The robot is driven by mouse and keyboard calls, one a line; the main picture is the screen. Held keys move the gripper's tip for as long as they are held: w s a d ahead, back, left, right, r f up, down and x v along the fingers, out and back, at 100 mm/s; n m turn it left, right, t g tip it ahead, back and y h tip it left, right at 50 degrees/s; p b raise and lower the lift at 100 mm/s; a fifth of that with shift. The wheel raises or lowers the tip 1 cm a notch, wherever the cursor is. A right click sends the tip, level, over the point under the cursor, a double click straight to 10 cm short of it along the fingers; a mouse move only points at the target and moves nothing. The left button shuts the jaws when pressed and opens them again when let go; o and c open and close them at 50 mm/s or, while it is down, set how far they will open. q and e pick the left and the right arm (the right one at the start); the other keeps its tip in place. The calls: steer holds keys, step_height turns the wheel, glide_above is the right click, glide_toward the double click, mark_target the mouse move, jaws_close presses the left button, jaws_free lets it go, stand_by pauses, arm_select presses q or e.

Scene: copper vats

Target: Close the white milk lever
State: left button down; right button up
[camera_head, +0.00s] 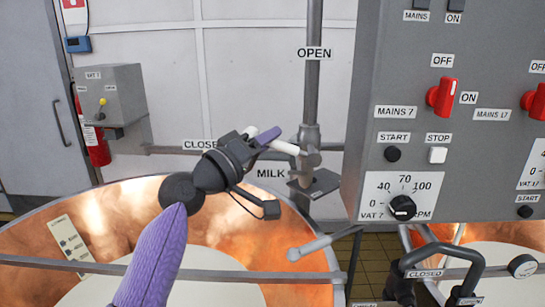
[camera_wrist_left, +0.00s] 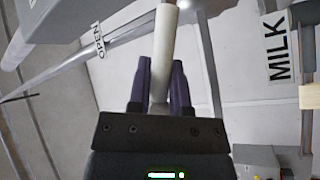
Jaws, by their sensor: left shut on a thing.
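The white milk lever (camera_head: 285,147) juts left from the valve on the grey pipe, just above the MILK label (camera_head: 271,174). It slopes slightly up to the left, near the horizontal pipe with the CLOSED label (camera_head: 200,145). My left gripper (camera_head: 266,137) is shut on the lever, around its left part. In the left wrist view the white lever (camera_wrist_left: 166,45) runs between the two purple fingers of my left gripper (camera_wrist_left: 163,85). The gripper body hides part of the lever in the head view. My right gripper is not in view.
The OPEN label (camera_head: 314,53) is on the vertical pipe. A grey control panel (camera_head: 376,75) with red knobs stands close on the right. A copper vat (camera_head: 110,212) with a metal rim lies below my left arm. A grey box (camera_head: 112,94) is on the left.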

arm_select(q)
steer(key=shift+a+f+n+t+b, duration=0.15)
steer(key=shift+f+n+t+b, duration=0.95)
steer(key=shift+b, duration=0.75)
steer(key=shift+a+f+n+t+b, duration=0.15)
steer(key=shift+f+n+t+b, duration=0.65)
steer(key=shift+n+b, duration=0.75)
steer(key=shift+r, duration=0.15)
steer(key=c, duration=0.5)
jaws_free()
steer(key=shift+m, duration=0.25)
steer(key=shift+c, duration=0.2)
steer(key=b+v, duration=0.2)
steer(key=v, duration=0.8)
steer(key=shift+w, duration=0.1)
